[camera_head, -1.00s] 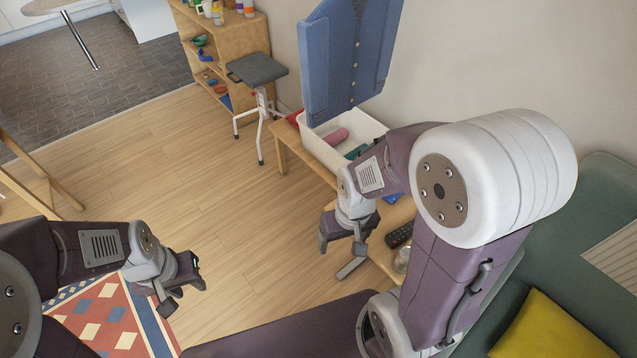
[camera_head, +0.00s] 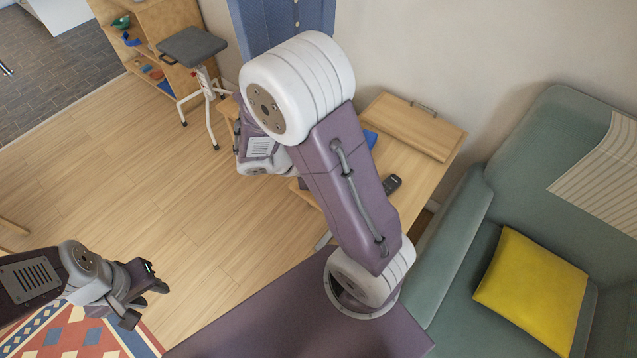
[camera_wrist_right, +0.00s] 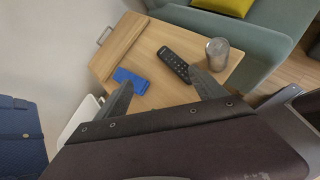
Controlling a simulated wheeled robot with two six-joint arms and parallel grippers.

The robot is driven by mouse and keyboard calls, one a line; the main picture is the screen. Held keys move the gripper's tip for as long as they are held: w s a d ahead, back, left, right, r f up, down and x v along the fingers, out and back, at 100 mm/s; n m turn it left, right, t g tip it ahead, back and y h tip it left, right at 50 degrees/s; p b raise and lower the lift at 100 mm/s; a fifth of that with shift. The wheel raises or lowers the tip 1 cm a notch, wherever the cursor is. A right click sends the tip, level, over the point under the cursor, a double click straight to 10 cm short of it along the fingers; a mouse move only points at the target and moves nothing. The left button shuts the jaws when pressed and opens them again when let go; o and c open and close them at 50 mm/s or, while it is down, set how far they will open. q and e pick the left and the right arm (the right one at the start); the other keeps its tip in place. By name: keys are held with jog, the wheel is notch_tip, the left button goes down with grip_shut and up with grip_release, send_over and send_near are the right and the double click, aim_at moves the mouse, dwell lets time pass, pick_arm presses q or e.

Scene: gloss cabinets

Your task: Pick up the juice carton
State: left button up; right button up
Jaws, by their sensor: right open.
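I cannot make out a juice carton in either view. My right gripper (camera_wrist_right: 164,92) is open and empty, its two fingers apart over the small wooden table (camera_wrist_right: 165,60). In the head view my own right arm hides that gripper and part of the table (camera_head: 408,172). A small blue object (camera_wrist_right: 131,80) lies on the table beyond the left finger; I cannot tell what it is. It shows partly in the head view (camera_head: 370,138). My left gripper (camera_head: 146,302) is open and empty above the floor and patterned rug at lower left.
A black remote (camera_wrist_right: 174,64) and a grey can-like cylinder (camera_wrist_right: 217,53) are on the table. A wooden board with a handle (camera_wrist_right: 130,45) lies at its wall end. A green sofa (camera_head: 470,250) with a yellow cushion (camera_head: 530,290) stands right. A stool (camera_head: 193,47) stands upper left.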

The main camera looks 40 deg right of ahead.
jog(key=w+a+f+n+t+h+b, duration=0.1)
jog(key=w+f+n, duration=0.1)
jog(key=f+n, duration=0.1)
jog(key=w+a+f+n+t+h+b, duration=0.1)
jog(key=w+a+f+n+t+b, duration=0.1)
jog(key=f, duration=0.3)
jog(key=w+a+f+n+t+h+b, duration=0.1)
jog(key=w+a+f+n+t+b, duration=0.1)
jog(key=w+f+n, duration=0.1)
jog(key=shift+w+a+f+n, duration=0.2)
jog(key=shift+w+f+n, duration=0.1)
jog(key=shift+f+n, duration=0.15)
jog(key=x, duration=0.3)
jog(key=shift+d+f+b, duration=0.1)
jog(key=shift+d+b, duration=0.2)
jog(key=x, duration=0.4)
jog(key=shift+d+f+b, duration=0.15)
jog(key=shift+d+b, duration=0.2)
jog(key=shift+b, duration=0.05)
jog(key=shift+w+d+f, duration=0.1)
jog(key=shift+d, duration=0.15)
pick_arm(q)
notch_tip(320, 180, down, 8)
pick_arm(e)
jog(key=shift+a, duration=0.1)
